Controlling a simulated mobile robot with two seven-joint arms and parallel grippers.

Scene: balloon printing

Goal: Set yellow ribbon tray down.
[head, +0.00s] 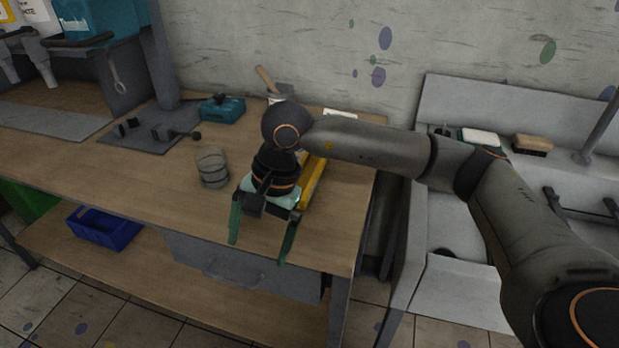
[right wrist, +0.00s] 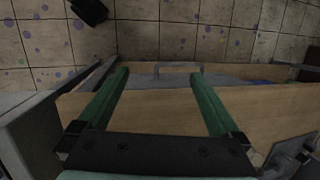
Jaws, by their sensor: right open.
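A yellow object, which looks like the ribbon tray (head: 314,186), lies on the wooden workbench (head: 140,195) near its right end. My right wrist and forearm hide part of it. My right gripper (head: 258,251) is in front of the tray, over the front edge of the bench. Its green fingers are wide apart with nothing between them. The right wrist view shows the open fingers (right wrist: 158,95) over the bench top and its front edge, and no yellow tray. My left gripper is not in view.
A grey mesh cup (head: 212,167) stands left of my right gripper. A teal box (head: 222,109) and a pot with a wooden handle (head: 266,80) are at the back. A blue bin (head: 104,228) sits on the lower shelf. A grey sink unit (head: 470,235) stands right of the bench.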

